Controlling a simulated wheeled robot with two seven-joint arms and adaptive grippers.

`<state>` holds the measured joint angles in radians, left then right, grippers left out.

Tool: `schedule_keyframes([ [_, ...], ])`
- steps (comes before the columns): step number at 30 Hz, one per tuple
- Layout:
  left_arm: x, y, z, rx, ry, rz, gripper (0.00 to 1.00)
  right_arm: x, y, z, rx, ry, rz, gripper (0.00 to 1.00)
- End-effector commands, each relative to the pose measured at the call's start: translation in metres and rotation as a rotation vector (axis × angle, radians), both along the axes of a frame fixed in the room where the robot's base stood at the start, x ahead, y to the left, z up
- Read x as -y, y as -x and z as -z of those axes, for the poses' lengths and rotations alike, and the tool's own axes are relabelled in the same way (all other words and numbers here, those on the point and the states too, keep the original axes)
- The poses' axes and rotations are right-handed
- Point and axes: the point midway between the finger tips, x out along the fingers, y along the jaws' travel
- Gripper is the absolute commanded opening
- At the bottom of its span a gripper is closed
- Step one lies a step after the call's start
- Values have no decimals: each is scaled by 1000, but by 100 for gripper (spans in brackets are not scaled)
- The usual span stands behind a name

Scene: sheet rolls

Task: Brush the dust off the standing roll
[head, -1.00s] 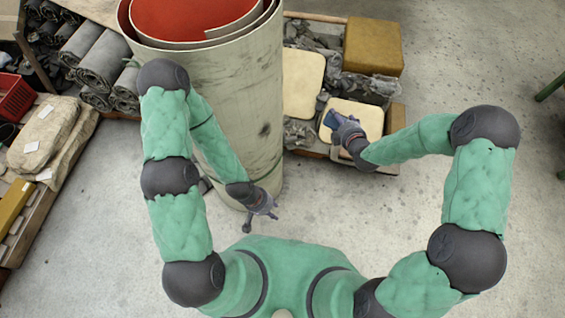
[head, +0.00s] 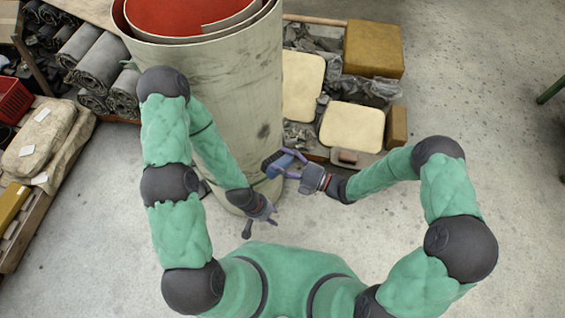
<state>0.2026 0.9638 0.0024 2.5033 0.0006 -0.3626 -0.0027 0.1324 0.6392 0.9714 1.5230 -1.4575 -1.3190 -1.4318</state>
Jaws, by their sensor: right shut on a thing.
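The standing roll (head: 225,95) is a tall pale sheet roll with a red inside, upright on the floor at upper left of centre. Grey smudges and a dark spot mark its side. My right gripper (head: 291,165) is shut on a blue brush-like tool (head: 275,165), held by the roll's lower right side. I cannot tell whether the tool touches the roll. My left gripper (head: 262,226) is empty with its fingers spread, near the roll's foot. My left forearm hides part of the roll.
Behind and right of the roll is a low pallet with cream pads (head: 352,127), a mustard block (head: 373,50) and grey scraps. Dark rolls (head: 98,60) are stacked at upper left. A wooden rack with sacks (head: 42,140) stands at left.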

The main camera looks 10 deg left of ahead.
Motion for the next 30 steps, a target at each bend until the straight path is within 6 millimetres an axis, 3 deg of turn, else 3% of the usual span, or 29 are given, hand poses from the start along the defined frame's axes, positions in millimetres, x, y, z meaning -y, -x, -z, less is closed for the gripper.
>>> schedule_keyframes([
  [18,0,0,1,0,0,0,40,-42,-30,0,1,1,0,48],
  [30,0,0,1,0,0,0,40,-46,-34,0,0,1,2,48],
])
